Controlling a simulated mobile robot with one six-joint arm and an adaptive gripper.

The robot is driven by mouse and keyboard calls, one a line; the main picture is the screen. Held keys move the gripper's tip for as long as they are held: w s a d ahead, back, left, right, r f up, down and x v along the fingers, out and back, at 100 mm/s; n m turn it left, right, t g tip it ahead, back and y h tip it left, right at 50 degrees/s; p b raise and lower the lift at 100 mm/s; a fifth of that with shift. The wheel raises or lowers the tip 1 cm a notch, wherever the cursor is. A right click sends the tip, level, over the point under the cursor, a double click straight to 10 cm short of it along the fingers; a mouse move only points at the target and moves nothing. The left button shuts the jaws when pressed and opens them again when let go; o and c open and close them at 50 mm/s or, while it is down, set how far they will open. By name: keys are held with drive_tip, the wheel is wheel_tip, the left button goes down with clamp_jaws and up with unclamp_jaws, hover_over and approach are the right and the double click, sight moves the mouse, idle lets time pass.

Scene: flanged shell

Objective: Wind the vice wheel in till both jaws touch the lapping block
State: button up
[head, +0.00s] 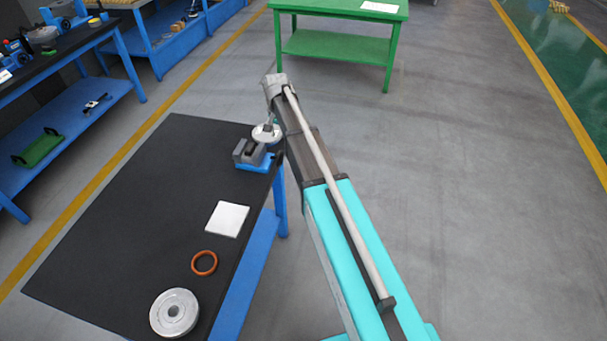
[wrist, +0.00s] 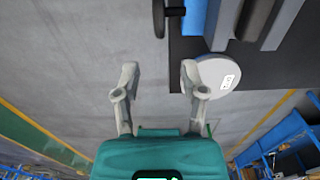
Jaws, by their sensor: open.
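The vice (head: 255,152), with a blue base and grey jaws, sits at the table's far right corner. In the wrist view its body (wrist: 228,20) shows at top right. A dark piece (wrist: 258,18) lies between the grey jaw parts; I cannot tell whether it is the lapping block or whether the jaws touch it. A dark upright bar on a short stem (wrist: 159,18) projects past the table edge, apparently the vice wheel seen edge-on. My gripper (wrist: 160,76) is open and empty, below that bar in the wrist view. My arm hides the fingers in the head view.
A pale round disc (wrist: 222,76) lies by the vice, partly behind my right finger. A white plate (head: 227,219), orange ring (head: 204,263) and metal flanged disc (head: 174,312) lie on the black tabletop (head: 130,210). A green table (head: 338,46) stands beyond; floor at right is clear.

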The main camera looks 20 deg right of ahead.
drive_tip(key=s+r+n+p, duration=0.2)
drive_tip(key=s+n, duration=0.1)
drive_tip(key=s, duration=1)
drive_tip(key=s+r+n+p, duration=0.2)
drive_tip(key=s, duration=1.2)
drive_tip(key=shift+d+r+n, duration=0.35)
drive_tip(key=shift+d+n, duration=0.05)
drive_tip(key=shift+w, duration=0.1)
drive_tip(key=m+b, duration=0.2)
drive_tip(key=m, duration=0.4)
approach(281, 156)
drive_tip(key=shift+w+d+r, duration=0.25)
drive_tip(key=shift+w+r, duration=0.65)
drive_tip(key=shift+w, duration=0.2)
drive_tip(key=shift+f, duration=0.2)
wheel_tip(281, 156, down, 13)
drive_tip(key=b, duration=1.3)
drive_tip(key=shift+f, duration=0.2)
